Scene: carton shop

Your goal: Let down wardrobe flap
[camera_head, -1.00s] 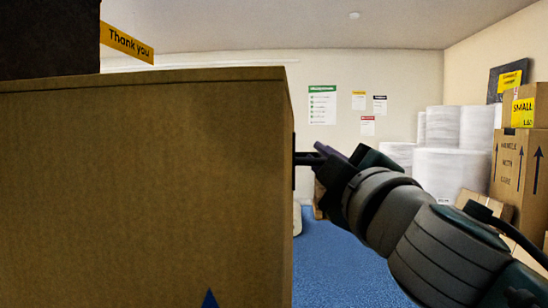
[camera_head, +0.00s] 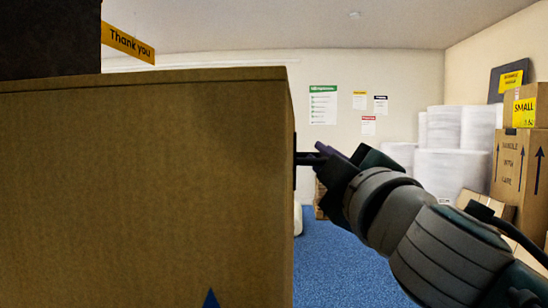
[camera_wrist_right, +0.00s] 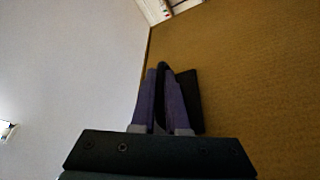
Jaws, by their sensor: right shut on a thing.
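A large brown cardboard wardrobe carton (camera_head: 145,185) fills the left half of the head view, close to me. A thin seam runs just under its top edge; I cannot tell whether a flap is up or down. My right gripper (camera_head: 312,157) is at the carton's right side, shut on a small black handle (camera_head: 295,161) there. In the right wrist view its purple fingers (camera_wrist_right: 162,80) are close together, with a dark plate (camera_wrist_right: 191,100) beside them against the brown cardboard (camera_wrist_right: 250,80). My left gripper is not in view.
A yellow "Thank you" sign (camera_head: 128,42) hangs above the carton at upper left. White wrapped rolls (camera_head: 450,170) and stacked cartons (camera_head: 517,170) stand at the right back. Blue floor (camera_head: 335,265) shows clear between the carton and my right arm.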

